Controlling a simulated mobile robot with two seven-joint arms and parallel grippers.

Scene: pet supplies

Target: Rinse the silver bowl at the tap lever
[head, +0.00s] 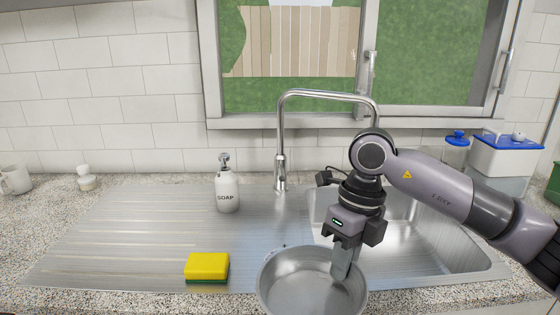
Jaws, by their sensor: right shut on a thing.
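The silver bowl (290,292) is at the bottom centre of the head view, in front of the sink's left edge. My right gripper (343,272) points down at the bowl's right side and is shut on it. The fingers overlap the bowl wall. The bowl looks empty, and its lower edge is cut off by the frame. The chrome tap (282,150) stands behind the sink, with its spout arching right. My right arm hides the end of the spout, and the lever is hard to make out. My left gripper is not in view.
The sink basin (440,240) is to the right, partly behind my arm. A soap bottle (227,192) and a yellow-green sponge (207,267) are on the ribbed drainboard (120,235). A white mug (15,180) is far left. Blue-lidded containers (500,158) stand back right.

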